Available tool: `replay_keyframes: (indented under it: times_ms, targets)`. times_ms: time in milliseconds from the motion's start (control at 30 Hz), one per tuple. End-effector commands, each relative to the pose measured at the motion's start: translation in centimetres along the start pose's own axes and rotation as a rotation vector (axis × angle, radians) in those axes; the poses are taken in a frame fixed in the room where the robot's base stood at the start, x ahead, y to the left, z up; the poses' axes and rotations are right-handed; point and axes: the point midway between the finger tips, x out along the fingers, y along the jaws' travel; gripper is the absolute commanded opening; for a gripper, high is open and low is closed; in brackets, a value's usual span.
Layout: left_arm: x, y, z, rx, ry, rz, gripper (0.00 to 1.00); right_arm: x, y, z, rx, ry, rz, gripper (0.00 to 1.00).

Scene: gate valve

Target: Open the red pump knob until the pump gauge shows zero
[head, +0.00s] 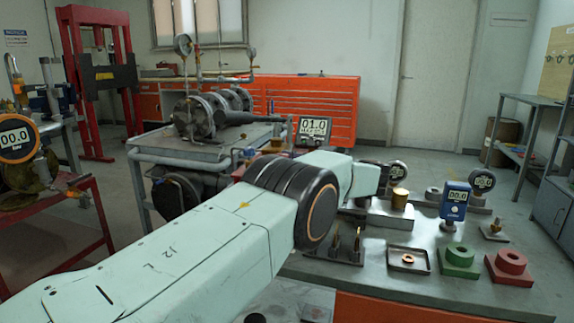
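A display gauge (314,127) reading 01.0 stands behind my arm near the middle of the head view; I cannot tell for sure that it is the pump gauge. No red pump knob is clearly visible, and my arm covers the area below this gauge. My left arm comes in from the lower left, bends at a dark joint and reaches away to the right. Its gripper cannot be made out at the far end. My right gripper is not seen.
A metal bench (390,270) at right carries a blue gauge (455,200) reading 00.0, a green ring block (460,261), a red ring block (510,264) and small fittings. Another gauge (16,139) reading 00.0 stands far left. Pipework (200,115) is behind; open floor lies at the back right.

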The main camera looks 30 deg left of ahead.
Motion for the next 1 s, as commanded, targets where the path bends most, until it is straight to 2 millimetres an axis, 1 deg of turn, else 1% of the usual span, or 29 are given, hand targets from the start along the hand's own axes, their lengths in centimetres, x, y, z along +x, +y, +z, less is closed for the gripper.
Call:
replay_keyframes:
  times_ms: [33,300,867,900,1000]
  targets:
    - [0.09,0.0,0.21,-0.001,0.0,-0.007,0.02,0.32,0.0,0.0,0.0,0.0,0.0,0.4]
    - [0.12,0.02,0.05,-0.001,0.0,-0.029,0.02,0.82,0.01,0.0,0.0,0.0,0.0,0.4]
    - [0.15,0.02,-0.06,0.0,0.001,-0.034,0.02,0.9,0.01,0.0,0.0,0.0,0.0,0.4]
    - [0.16,0.02,-0.06,0.0,0.001,-0.034,0.37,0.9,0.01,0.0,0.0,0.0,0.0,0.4]
    - [0.13,0.02,-0.07,-0.001,0.001,-0.033,0.46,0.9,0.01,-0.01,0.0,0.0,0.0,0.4]
